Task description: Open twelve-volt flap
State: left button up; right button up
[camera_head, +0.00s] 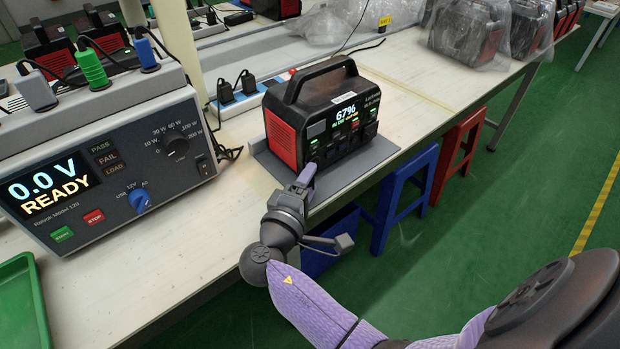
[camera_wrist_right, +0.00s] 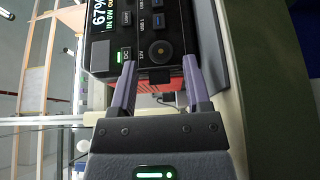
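The black and red power station (camera_head: 322,112) stands on a grey mat on the bench, its display reading 67%. My right gripper (camera_head: 306,178) is in front of the lower part of its front panel. In the right wrist view, my right gripper's (camera_wrist_right: 160,84) two purple fingers are apart, with nothing gripped between them. A round port (camera_wrist_right: 160,52) marked 12V, with a brass-coloured centre, shows just beyond the fingertips. A small dark piece (camera_wrist_right: 160,74) sits below it between the fingers; whether this is the flap, I cannot tell. My left gripper is out of view.
A grey tester (camera_head: 108,165) reading 0.0 V READY stands at the left. A blue-and-white power strip (camera_head: 240,98) with plugs lies behind the power station. Blue (camera_head: 405,190) and red (camera_head: 460,140) stools stand beside the bench. A green tray (camera_head: 22,300) is at lower left.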

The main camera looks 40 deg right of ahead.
grip_shut()
jog(key=shift+w+f, duration=0.1)
jog(key=shift+f, duration=0.05)
jog(key=m+g+b, duration=0.1)
jog(key=m+g+h+b, duration=0.1)
jog(key=g+b, duration=0.1)
jog(key=w+a+m+g+h+b, duration=0.1)
jog(key=g, duration=0.1)
jog(key=shift+f+m+b, duration=0.25)
jog(key=shift+m+b, duration=0.15)
jog(key=shift+a+r+m+g+h+b, duration=0.15)
jog(key=shift+m+g, duration=0.15)
jog(key=shift+g, duration=0.3)
jog(key=shift+r+m+g+h+b, duration=0.15)
jog(key=shift+m+g, duration=0.15)
jog(key=shift+g, duration=0.3)
jog(key=shift+r, duration=0.1)
grip_release()
jog(key=a, duration=0.6)
jog(key=s+a, duration=0.1)
jog(key=a, duration=0.2)
jog(key=shift+a, duration=0.35)
